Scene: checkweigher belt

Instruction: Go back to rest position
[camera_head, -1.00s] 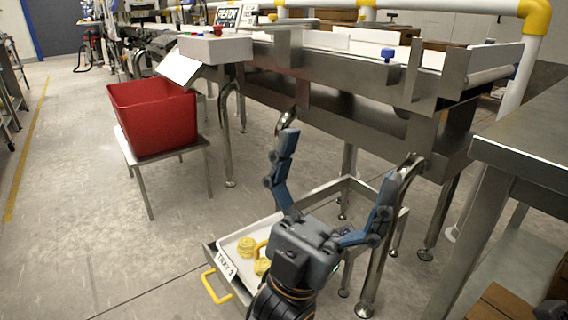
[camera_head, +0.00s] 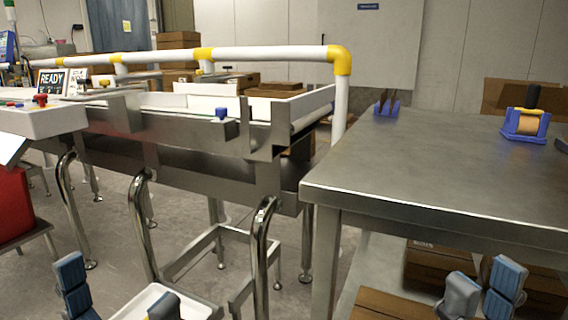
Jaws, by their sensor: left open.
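My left gripper (camera_head: 117,283) is at the bottom left of the head view. Its blue-padded fingers stand apart, one on each side of a gap, with nothing seen between them. My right gripper (camera_head: 483,281) is at the bottom right, in front of the steel table. Only its finger parts show, close together in the picture, so I cannot tell how wide it is open. I see nothing held in it. The palms and wrists of both grippers are below the picture edge.
The checkweigher (camera_head: 200,135) fills the middle left. A steel table (camera_head: 430,165) stands right, with a blue tape dispenser (camera_head: 526,122) on it and cardboard boxes (camera_head: 440,268) beneath. A white tray (camera_head: 138,301) is by my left gripper. A red bin (camera_head: 13,207) is cut off left.

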